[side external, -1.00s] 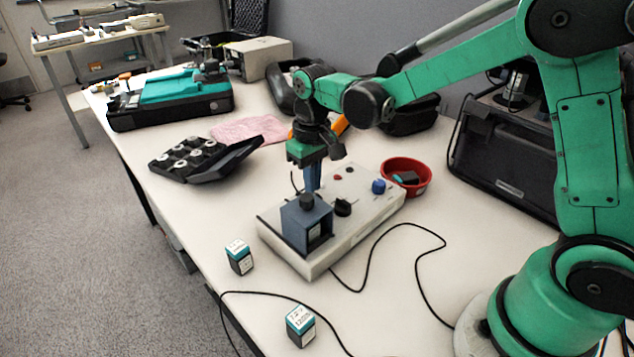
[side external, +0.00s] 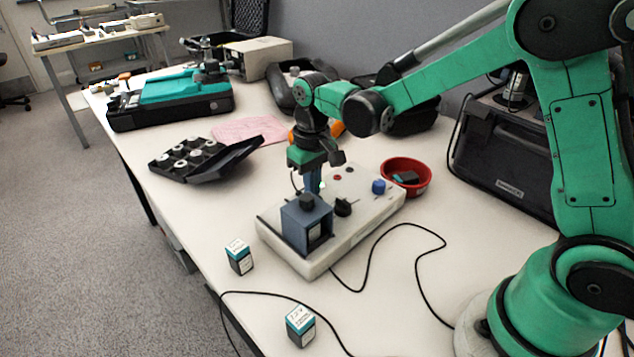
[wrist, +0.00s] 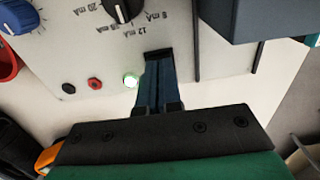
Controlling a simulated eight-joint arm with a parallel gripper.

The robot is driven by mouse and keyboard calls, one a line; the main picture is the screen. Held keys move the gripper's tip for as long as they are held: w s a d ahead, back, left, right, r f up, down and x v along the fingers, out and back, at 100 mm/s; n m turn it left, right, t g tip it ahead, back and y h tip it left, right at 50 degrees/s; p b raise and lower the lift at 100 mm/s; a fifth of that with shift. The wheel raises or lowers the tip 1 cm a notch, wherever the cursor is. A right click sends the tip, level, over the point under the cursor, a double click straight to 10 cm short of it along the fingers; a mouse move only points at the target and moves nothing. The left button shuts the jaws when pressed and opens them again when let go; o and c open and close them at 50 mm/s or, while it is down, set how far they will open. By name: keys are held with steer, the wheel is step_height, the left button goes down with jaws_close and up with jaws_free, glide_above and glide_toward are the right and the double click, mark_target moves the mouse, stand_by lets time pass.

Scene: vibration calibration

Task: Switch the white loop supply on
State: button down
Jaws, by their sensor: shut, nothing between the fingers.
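The white loop supply (side external: 352,232) is a flat white box on the table, with a blue knob (side external: 378,187), a black dial (side external: 343,207) and a blue-grey block with a black top (side external: 306,222) at its near left end. In the wrist view its panel shows mA markings around the dial (wrist: 122,8), a red socket (wrist: 95,83), a black socket (wrist: 68,88) and a lit green lamp (wrist: 131,81). My gripper (side external: 313,188) is shut and empty, pointing down at the panel's far edge. Its fingertips (wrist: 158,58) are beside the lamp and hide the panel there; contact is unclear. No switch lever is clearly visible.
A red bowl (side external: 425,187) stands right of the supply. Two small labelled blocks (side external: 239,257) (side external: 300,326) stand in front. A black cable (side external: 372,250) runs over the table. An open black case (side external: 205,158) and pink cloth (side external: 250,130) lie behind left.

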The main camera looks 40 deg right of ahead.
steer(key=shift+r, duration=3.4)
steer(key=s+d+r+t, duration=0.1)
steer(key=s+t, duration=0.6)
steer(key=s, duration=0.3)
steer(key=shift+s+d+r, duration=0.15)
steer(key=shift+s+r, duration=0.05)
steer(key=shift+r, duration=0.1)
